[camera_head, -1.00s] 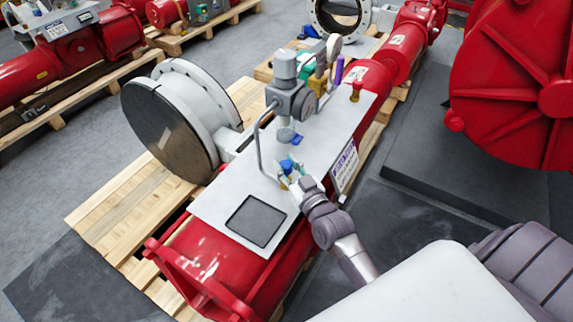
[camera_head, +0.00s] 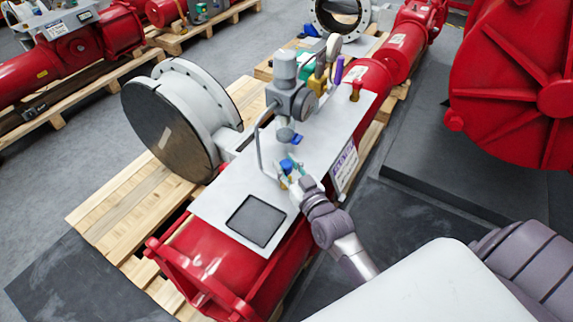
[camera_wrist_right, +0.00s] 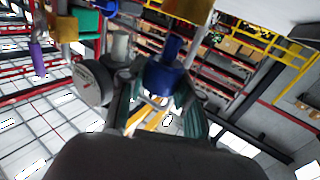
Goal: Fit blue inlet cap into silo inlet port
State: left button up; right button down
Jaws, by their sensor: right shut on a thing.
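The blue inlet cap (camera_head: 287,165) is between the fingers of my right gripper (camera_head: 291,174), over the pale mounting plate. In the right wrist view the blue cap (camera_wrist_right: 162,72) sits between the two dark green fingertips of my right gripper (camera_wrist_right: 160,95). A brass-coloured piece (camera_wrist_right: 187,8) shows just past the cap at the top of that view. I cannot tell whether they touch. I cannot clearly make out the silo inlet port. My left gripper is not in view.
A grey regulator assembly (camera_head: 290,98) with a gauge and a blue lever (camera_head: 297,140) stands close behind the cap. A bent grey pipe (camera_head: 259,150) rises left of it. The plate (camera_head: 218,205) has free room at front left. A red-and-brass fitting (camera_head: 355,91) stands farther back.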

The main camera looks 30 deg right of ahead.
aim_at(287, 175)
jog(key=shift+p, duration=0.4)
dwell(0.6)
jog(key=shift+f+b, duration=1.05)
jog(key=shift+f, duration=0.65)
jog(key=c, duration=0.7)
grip_release()
jog(key=s, duration=1.2)
